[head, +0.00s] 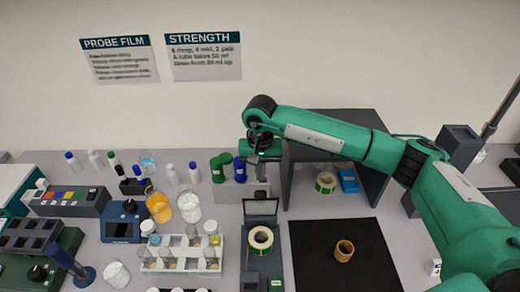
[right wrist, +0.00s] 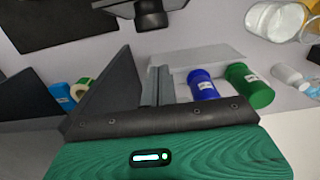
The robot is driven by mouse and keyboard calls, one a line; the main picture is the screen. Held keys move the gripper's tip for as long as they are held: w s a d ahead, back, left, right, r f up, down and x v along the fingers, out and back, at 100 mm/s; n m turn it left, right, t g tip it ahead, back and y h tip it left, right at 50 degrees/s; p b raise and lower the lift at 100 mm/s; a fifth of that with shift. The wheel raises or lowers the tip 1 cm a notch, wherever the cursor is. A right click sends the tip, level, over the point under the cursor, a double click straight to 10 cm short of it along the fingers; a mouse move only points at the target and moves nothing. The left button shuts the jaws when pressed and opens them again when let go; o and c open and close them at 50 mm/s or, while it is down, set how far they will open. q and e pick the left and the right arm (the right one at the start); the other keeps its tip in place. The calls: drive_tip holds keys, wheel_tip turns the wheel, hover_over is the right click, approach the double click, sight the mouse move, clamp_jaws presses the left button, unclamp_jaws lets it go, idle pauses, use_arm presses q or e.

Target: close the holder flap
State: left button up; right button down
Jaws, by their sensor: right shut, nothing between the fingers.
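The holder (head: 261,268) is a dark grey unit at the front centre of the bench, with a pale roll with a green edge (head: 260,238) at its middle. Its flap (head: 261,207) stands raised at the far end, behind the roll. A dark part that looks like the holder's flap end shows at the top of the right wrist view (right wrist: 150,12). My right gripper (head: 261,176) is shut and empty, above and behind the flap, apart from it. Its grey fingers also show in the right wrist view (right wrist: 158,82). My left gripper is not in view.
A black mat (head: 310,265) with a brown ring (head: 344,250) lies right of the holder. A tube rack (head: 180,255) stands to its left. A dark open shelter (head: 365,125) stands behind my right arm. Blue and green bottles (head: 217,168) stand close left of my gripper.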

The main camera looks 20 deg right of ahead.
sight(260, 203)
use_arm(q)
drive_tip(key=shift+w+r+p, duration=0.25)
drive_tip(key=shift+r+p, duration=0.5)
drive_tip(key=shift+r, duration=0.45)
use_arm(e)
drive_tip(key=shift+s+a+f, duration=0.1)
drive_tip(key=shift+s+a, duration=0.15)
drive_tip(key=shift+s, duration=0.55)
drive_tip(key=shift+s+a, duration=0.2)
drive_tip(key=shift+s, duration=0.6)
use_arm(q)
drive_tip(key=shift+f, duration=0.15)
